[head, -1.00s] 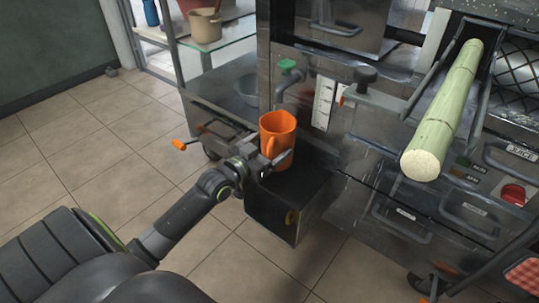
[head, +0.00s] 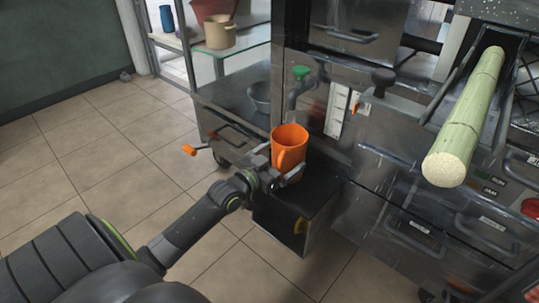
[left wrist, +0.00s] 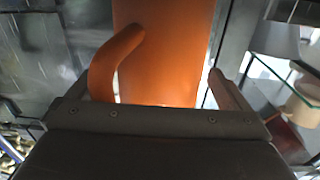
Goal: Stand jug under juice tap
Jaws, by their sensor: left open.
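The orange jug (head: 288,152) stands upright on a black box-shaped stand (head: 297,212) in front of the press. The juice tap (head: 299,88), with a green knob, is on the press just above and behind it. My left gripper (head: 280,174) is open at the near side of the jug, low on its body. In the left wrist view the jug's body (left wrist: 167,55) fills the middle, close in front of the gripper. Its handle (left wrist: 112,62) curves at the left. One finger shows to the right of the jug; whether the fingers touch it is unclear. My right gripper is out of view.
A pale green cane (head: 465,120) sticks out of the press at the right. Tiled floor at left is free.

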